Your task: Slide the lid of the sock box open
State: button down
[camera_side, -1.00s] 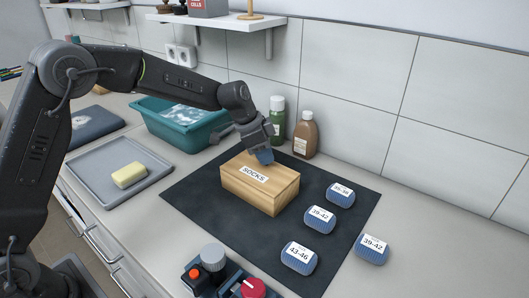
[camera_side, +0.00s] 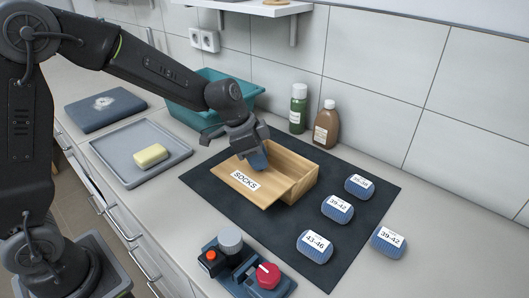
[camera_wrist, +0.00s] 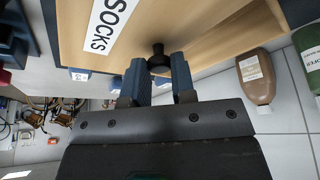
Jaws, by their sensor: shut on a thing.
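The sock box (camera_side: 303,186) is a light wooden box on the dark mat. Its lid (camera_side: 226,174), with a white SOCKS label, is slid partway off toward the left and front of the picture, past the box's edge. A gap shows at the right end of the box; its contents cannot be made out. My gripper (camera_side: 258,160) is at the lid, its blue fingers pointing down. In the wrist view my gripper (camera_wrist: 158,72) has its fingers either side of a dark round knob (camera_wrist: 159,58) on the lid (camera_wrist: 72,30), holding it.
Several blue labelled sock rolls (camera_side: 337,209) lie to the right, on and beside the mat (camera_side: 225,203). Two bottles (camera_side: 326,125) stand behind the box. A teal basin (camera_side: 190,114) and a tray with soap (camera_side: 150,155) are left. A control panel (camera_side: 242,268) is in front.

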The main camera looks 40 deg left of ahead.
jog(key=c, duration=0.9)
grip_release()
jog(key=shift+c, duration=0.2)
jog(key=v, duration=1.4)
jog(key=shift+w, duration=0.1)
